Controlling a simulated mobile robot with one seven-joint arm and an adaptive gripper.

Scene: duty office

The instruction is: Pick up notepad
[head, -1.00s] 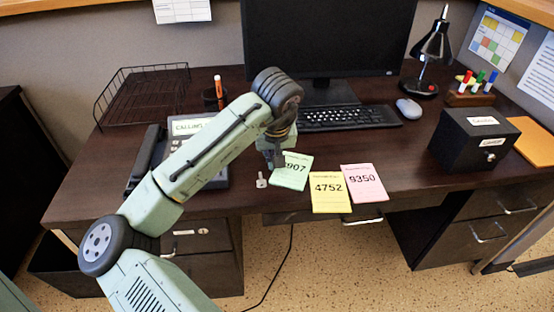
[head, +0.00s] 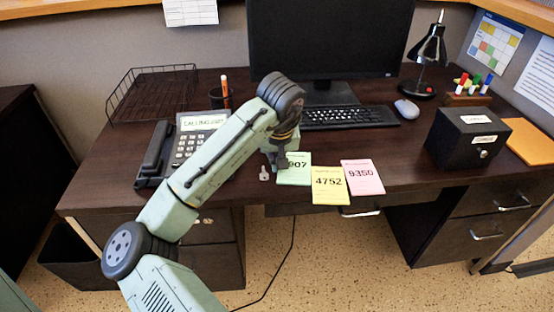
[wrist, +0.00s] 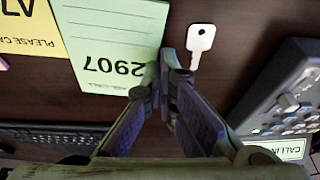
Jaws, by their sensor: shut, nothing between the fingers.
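A green notepad (head: 294,175) marked 2907 lies flat on the desk, its upper left part hidden by my gripper in the head view. It also shows in the wrist view (wrist: 108,35). A yellow notepad (head: 329,193) marked 4752 and a pink one (head: 364,185) marked 9350 lie to its right. My gripper (head: 277,164) is at the green notepad's left edge, fingers pointing down. In the wrist view its fingertips (wrist: 168,62) are together and empty, beside the pad's edge near the number. I cannot tell whether they touch the pad.
A small key (head: 264,173) lies just left of the green notepad. A desk phone (head: 190,145) stands left, partly behind my arm. The keyboard (head: 350,116) and monitor (head: 325,45) are behind the pads. A black box (head: 470,140) stands right. The pads lie near the desk's front edge.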

